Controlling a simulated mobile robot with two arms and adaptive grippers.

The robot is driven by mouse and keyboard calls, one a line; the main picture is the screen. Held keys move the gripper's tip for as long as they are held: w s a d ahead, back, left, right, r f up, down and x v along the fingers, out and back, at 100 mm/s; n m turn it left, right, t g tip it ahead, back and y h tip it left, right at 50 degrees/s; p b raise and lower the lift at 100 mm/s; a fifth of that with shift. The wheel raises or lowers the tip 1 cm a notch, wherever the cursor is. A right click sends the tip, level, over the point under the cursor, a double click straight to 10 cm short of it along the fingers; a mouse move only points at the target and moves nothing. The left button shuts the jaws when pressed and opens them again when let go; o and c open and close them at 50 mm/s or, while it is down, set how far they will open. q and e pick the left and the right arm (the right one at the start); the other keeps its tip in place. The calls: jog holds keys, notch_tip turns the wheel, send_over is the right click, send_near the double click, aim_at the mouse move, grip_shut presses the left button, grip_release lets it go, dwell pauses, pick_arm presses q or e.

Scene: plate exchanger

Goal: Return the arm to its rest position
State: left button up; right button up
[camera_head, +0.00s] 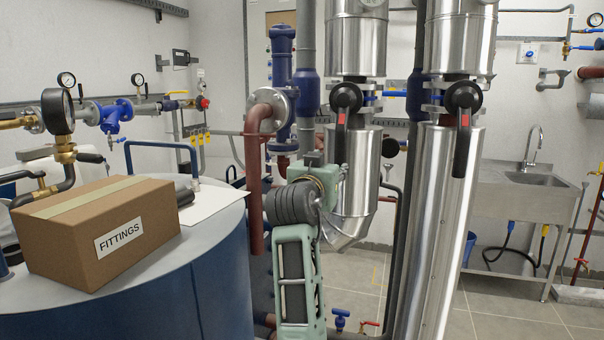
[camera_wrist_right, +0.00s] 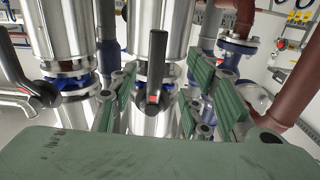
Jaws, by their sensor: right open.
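My right arm rises from the bottom middle of the head view, with its pale green link upright and a dark ribbed joint above it. My right gripper (camera_head: 313,160) is at its top, small, facing away towards the pipes. In the right wrist view the right gripper (camera_wrist_right: 160,88) shows its green finger pads spread wide, with nothing held between them. A black valve handle (camera_wrist_right: 156,60) shows between the fingers, seemingly beyond them. In the head view this looks like the left black handle (camera_head: 341,135), just right of the gripper. My left gripper is out of view.
A red-brown pipe (camera_head: 255,165) stands close left of the right gripper. Steel columns (camera_head: 440,230) and a second black handle (camera_head: 461,145) stand to the right. A cardboard box (camera_head: 100,228) sits on the blue tank (camera_head: 215,255) at left. A sink (camera_head: 535,180) is far right.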

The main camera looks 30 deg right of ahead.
jog(key=s+a+f+n+g+y, duration=0.1)
jog(key=s+a+f+n+y, duration=0.15)
jog(key=f, duration=0.85)
jog(key=s+a+f+n+y, duration=0.2)
jog(key=s+a+f, duration=0.2)
jog(key=f, duration=0.8)
jog(key=s+a+f+n+g+y, duration=0.1)
jog(key=s+a+f+n+y, duration=0.2)
jog(key=f, duration=0.8)
jog(key=s+a+f+n+g+y, duration=0.2)
jog(key=s+a+f, duration=0.35)
jog(key=s, duration=0.45)
jog(key=s+a+f+n+g+y, duration=0.15)
jog(key=s+a+f, duration=0.35)
jog(key=s, duration=0.5)
jog(key=s+a+f+n+g+y, duration=0.1)
jog(key=s+a+f+g+y, duration=0.25)
jog(key=s+f, duration=0.5)
jog(key=s+f+p, duration=0.1)
jog(key=s+f, duration=0.2)
jog(key=f, duration=2)
jog(key=s+d+f+g, duration=0.1)
jog(key=s+d+f, duration=0.1)
jog(key=s+f, duration=1.3)
jog(key=shift+s+d+f+g+h+p, duration=0.25)
jog(key=shift+s+f+g+h+p, duration=0.15)
jog(key=shift+s, duration=0.7)
